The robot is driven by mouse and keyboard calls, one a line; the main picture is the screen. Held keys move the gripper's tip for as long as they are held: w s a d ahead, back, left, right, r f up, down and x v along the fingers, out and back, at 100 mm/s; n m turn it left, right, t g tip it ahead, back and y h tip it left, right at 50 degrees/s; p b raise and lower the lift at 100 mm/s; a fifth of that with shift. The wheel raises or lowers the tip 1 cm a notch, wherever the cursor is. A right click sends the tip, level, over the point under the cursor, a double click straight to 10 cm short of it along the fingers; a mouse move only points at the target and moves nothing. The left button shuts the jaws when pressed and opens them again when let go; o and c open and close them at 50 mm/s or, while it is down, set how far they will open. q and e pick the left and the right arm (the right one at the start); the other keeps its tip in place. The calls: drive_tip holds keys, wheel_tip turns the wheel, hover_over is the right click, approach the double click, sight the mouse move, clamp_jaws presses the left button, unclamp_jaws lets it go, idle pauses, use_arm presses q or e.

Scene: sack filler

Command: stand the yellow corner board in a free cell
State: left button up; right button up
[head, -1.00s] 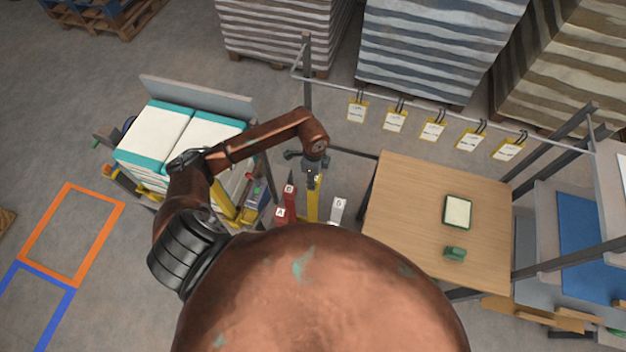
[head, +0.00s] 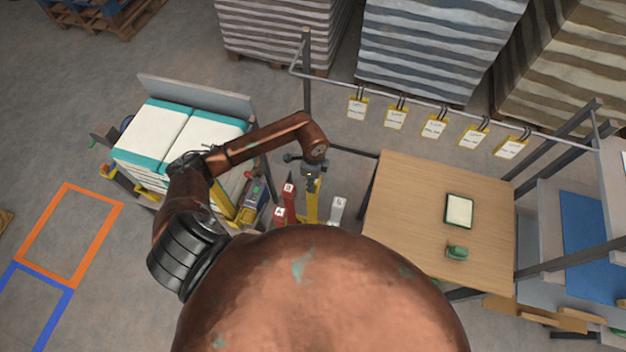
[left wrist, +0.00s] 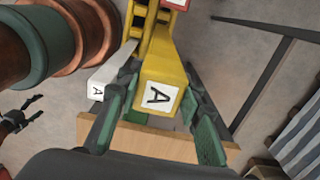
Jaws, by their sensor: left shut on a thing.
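My left gripper (head: 312,172) is shut on the yellow corner board (head: 312,204), which hangs below it. In the left wrist view the yellow board (left wrist: 165,68) lies between the two fingers of the gripper (left wrist: 157,118), with a white label "A" on its end. Red boards with white labels (head: 289,200) stand just left of it in the head view, and a white board (head: 338,208) stands to its right. The white board also shows in the left wrist view (left wrist: 101,78). The cells and the yellow board's lower end are hidden or unclear. My right gripper is out of view.
A wooden table (head: 410,205) stands to the right, with a green-edged pad (head: 459,210) and a small green object (head: 456,252) on it. White-and-teal sacks (head: 155,133) are stacked at left. A rail with yellow tags (head: 433,127) runs behind.

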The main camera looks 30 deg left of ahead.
use_arm(q)
drive_tip(key=shift+f, duration=0.2)
drive_tip(key=shift+f+b, duration=0.7)
drive_tip(key=shift+f, duration=0.35)
drive_tip(key=shift+f+b, duration=0.3)
drive_tip(key=shift+f, duration=0.25)
wheel_tip(320, 180, down, 8)
drive_tip(key=b, duration=0.4)
drive_tip(key=shift+r, duration=0.25)
drive_tip(key=shift+b, duration=0.3)
